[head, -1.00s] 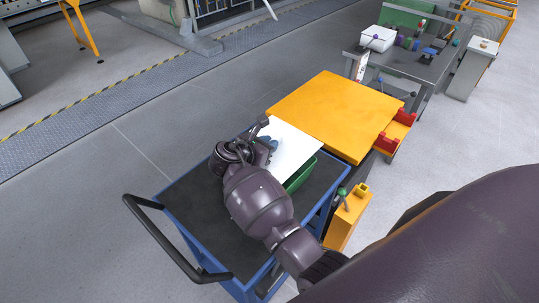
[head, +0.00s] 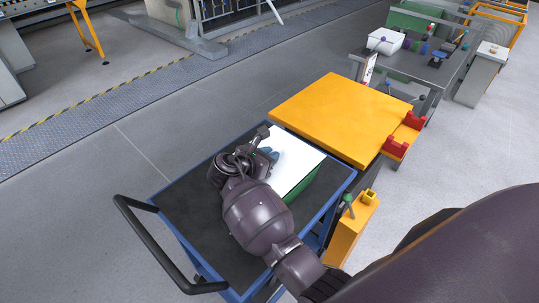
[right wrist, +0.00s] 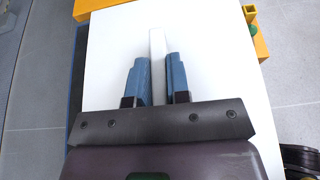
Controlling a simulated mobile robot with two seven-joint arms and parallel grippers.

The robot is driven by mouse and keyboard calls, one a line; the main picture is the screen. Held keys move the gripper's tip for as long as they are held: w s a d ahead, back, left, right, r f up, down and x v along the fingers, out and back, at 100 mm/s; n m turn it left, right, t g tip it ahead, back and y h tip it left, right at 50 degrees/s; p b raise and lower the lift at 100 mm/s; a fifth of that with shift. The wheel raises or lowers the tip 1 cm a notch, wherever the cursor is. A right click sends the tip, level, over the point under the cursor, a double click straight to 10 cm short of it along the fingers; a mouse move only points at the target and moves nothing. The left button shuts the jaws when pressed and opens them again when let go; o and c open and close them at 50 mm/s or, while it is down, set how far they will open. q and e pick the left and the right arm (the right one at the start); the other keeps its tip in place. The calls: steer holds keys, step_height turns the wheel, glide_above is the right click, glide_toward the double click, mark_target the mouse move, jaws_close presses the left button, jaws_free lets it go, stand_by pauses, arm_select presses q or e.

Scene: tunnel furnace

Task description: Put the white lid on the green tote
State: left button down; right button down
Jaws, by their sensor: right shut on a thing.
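The white lid (head: 299,157) lies over the green tote (head: 305,188) on the blue cart. The tote's green side shows just below the lid's right edge; the rest of the tote is hidden. I cannot tell whether the lid is fully seated on the rim. My right gripper (head: 270,153) is over the lid's left part. In the right wrist view, its blue fingers (right wrist: 157,66) are shut on the lid's upright white handle (right wrist: 157,44), with the flat lid (right wrist: 215,60) filling the view below. My left gripper is not in view.
The blue cart (head: 185,238) has a dark bed and a black push handle (head: 125,222) at left. An orange-topped table (head: 340,115) adjoins its far end. A yellow box (head: 352,225) is at the cart's right side. A grey workbench (head: 425,65) stands farther back.

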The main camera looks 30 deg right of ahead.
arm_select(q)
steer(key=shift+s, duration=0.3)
arm_select(e)
steer(key=shift+f, duration=0.45)
steer(key=c, duration=1.1)
jaws_free()
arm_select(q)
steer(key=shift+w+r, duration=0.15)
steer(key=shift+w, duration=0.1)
